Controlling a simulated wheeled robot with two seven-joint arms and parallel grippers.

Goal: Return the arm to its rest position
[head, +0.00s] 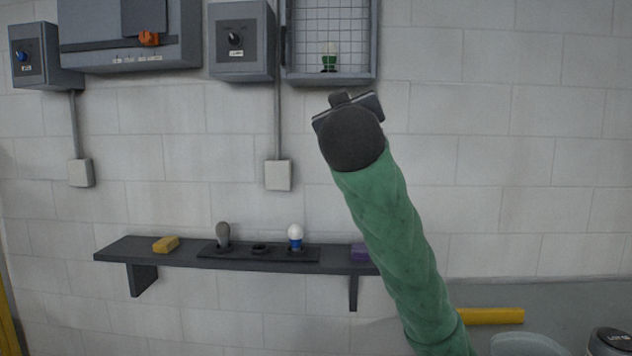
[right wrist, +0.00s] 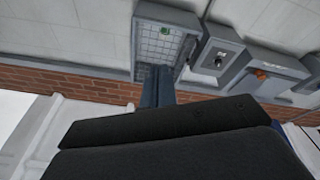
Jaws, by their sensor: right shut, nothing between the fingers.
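My right arm, in a green sleeve, rises from the lower right in the head view. Its dark wrist and right gripper (head: 347,103) are raised in front of the wall, just below the grid-backed box (head: 372,60). In the right wrist view the dark gripper body fills the bottom, and the shut, empty fingers (right wrist: 158,92) point toward the same box (right wrist: 139,50). A small green and white object (head: 329,58) stands inside the box, apart from the gripper. My left gripper is not in view.
Grey control boxes (head: 243,52) hang above. A yellow bar (head: 490,316) lies lower right.

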